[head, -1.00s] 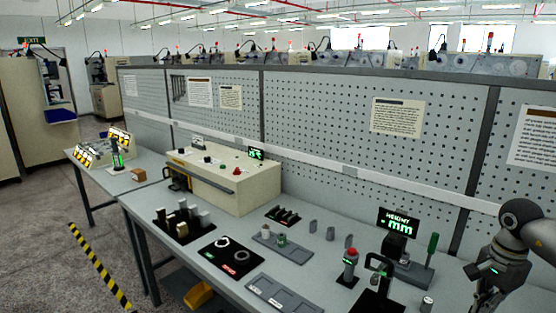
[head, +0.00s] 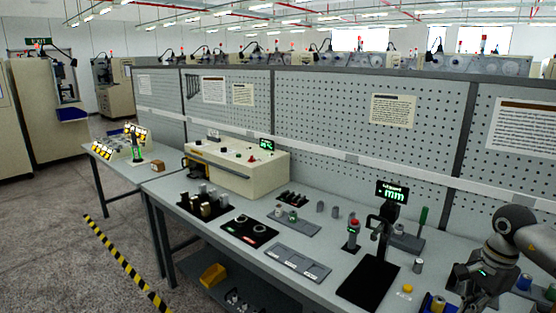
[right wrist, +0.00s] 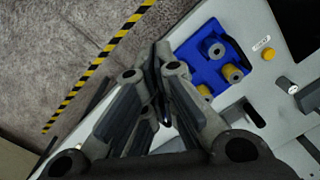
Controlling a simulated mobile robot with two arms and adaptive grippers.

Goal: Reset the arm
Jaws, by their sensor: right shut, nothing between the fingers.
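My right arm (head: 515,235) comes in from the right edge of the head view, bent, with its gripper (head: 472,288) hanging low over the right end of the bench. In the right wrist view the gripper's fingers (right wrist: 160,50) are together, with nothing between them. They point toward the bench's front edge, beside a blue tray (right wrist: 190,57) that holds spool-like parts. The fingers appear apart from the tray. My left arm and gripper are not in view.
The grey bench (head: 215,263) carries a cream control box (head: 235,170), a black mat (head: 368,283), a display stand (head: 392,192) and a red-topped device (head: 353,235). A yellow button (head: 407,289) sits near my right gripper. A pegboard (head: 330,120) stands behind. Striped floor tape (head: 125,262) runs at left.

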